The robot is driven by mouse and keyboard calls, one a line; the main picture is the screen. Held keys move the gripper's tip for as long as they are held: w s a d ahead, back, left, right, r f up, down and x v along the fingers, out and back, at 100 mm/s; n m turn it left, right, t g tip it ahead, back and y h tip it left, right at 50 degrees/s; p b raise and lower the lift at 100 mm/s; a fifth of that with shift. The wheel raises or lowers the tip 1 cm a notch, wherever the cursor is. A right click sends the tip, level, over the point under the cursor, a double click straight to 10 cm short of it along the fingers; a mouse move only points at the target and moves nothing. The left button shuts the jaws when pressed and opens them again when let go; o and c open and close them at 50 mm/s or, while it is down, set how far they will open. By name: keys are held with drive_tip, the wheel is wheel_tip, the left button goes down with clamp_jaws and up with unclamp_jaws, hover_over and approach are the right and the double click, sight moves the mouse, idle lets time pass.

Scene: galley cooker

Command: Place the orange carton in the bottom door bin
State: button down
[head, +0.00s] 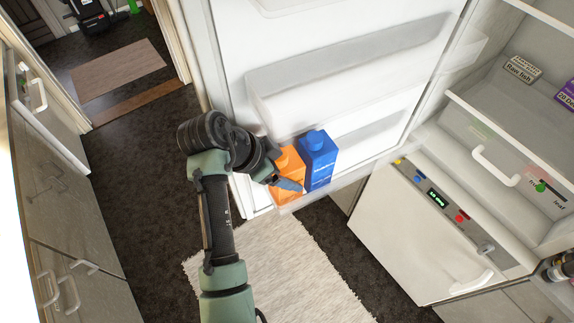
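The orange carton (289,160) is in the head view at the left end of the open fridge door's bottom bin (345,181). It stands close beside a blue carton (318,160) and looks roughly upright. I cannot tell whether its base rests on the bin floor. My gripper (290,184) reaches in from the left, and a grey-blue finger lies across the front of the orange carton. My wrist hides the carton's left side. The other finger is hidden, so I cannot tell whether the gripper is closed on the carton.
A translucent upper door bin (350,85) sits above the cartons. The fridge interior, with a drawer (495,165), is on the right. A white appliance with a display (420,235) stands below it. A pale rug (285,275) covers the floor. Drawers with white handles (60,290) line the left.

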drive_tip(key=shift+w+a+f, duration=0.1)
drive_tip(key=shift+w+a, duration=0.05)
drive_tip(key=shift+a, duration=0.05)
unclamp_jaws()
drive_tip(key=shift+w+f, duration=0.15)
drive_tip(key=shift+w, duration=0.05)
drive_tip(key=shift+s+d+r, duration=0.1)
drive_tip(key=shift+s+r, duration=0.1)
drive_tip(key=shift+r, duration=0.2)
drive_tip(key=v, duration=1.1)
drive_tip(key=shift+a+r+b, duration=0.25)
drive_tip(key=shift+b, duration=0.05)
